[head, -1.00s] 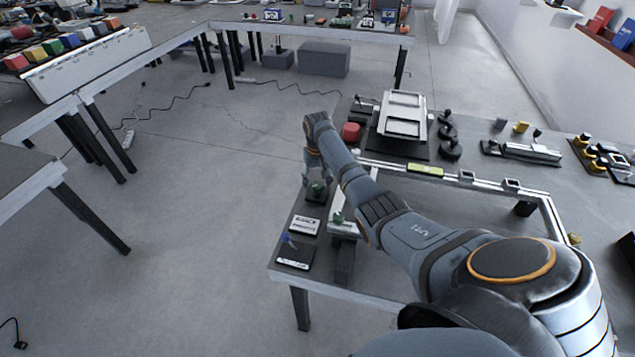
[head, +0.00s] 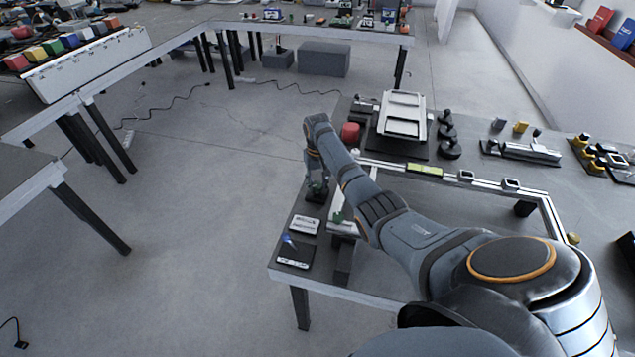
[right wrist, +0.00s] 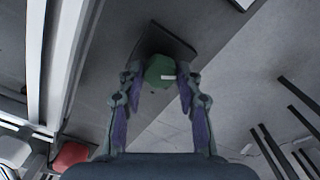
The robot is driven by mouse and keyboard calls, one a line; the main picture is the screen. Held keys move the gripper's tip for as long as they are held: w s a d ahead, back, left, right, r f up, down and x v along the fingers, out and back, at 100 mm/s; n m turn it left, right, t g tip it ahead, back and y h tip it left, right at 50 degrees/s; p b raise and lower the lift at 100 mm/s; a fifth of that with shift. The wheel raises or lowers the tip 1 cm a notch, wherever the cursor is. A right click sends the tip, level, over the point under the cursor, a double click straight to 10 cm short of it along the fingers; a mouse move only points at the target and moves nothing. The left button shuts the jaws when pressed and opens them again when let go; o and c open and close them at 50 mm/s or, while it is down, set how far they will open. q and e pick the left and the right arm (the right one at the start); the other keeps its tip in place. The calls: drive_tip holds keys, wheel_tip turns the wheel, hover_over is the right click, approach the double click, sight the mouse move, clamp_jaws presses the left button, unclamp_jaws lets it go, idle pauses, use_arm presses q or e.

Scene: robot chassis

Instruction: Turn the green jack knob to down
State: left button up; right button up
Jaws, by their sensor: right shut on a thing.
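The green jack knob (right wrist: 158,70) shows in the right wrist view, with a short white mark on its face, on a dark square base (right wrist: 178,42). My right gripper (right wrist: 159,78) has one finger on each side of the knob and is shut on it. In the head view the knob (head: 318,188) is small and partly covered by my right gripper (head: 317,180), at the left edge of the table. The mark's exact setting is hard to read. My left gripper is out of view.
Another green part (head: 338,217) stands close by, nearer me. A white-faced card (head: 304,225) and a black panel (head: 295,254) lie toward the table's near corner. A red knob (head: 350,132) stands farther back. Open floor lies left of the table.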

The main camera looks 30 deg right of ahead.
sight(317, 185)
drive_tip(key=n+p, duration=0.2)
drive_tip(key=shift+r+n, duration=0.2)
drive_tip(key=shift+n, duration=0.1)
drive_tip(key=n+p, duration=0.1)
drive_tip(key=n, duration=0.1)
drive_tip(key=shift+n, duration=0.3)
drive_tip(key=n+p, duration=0.1)
drive_tip(key=n, duration=0.2)
drive_tip(key=shift+w+f+n+p, duration=0.1)
drive_tip(key=shift+n+p, duration=0.45)
drive_tip(key=shift+n, duration=1.15)
drive_tip(key=o, duration=1.2)
drive_tip(key=shift+c, duration=0.2)
wheel_tip(317, 185, up, 12)
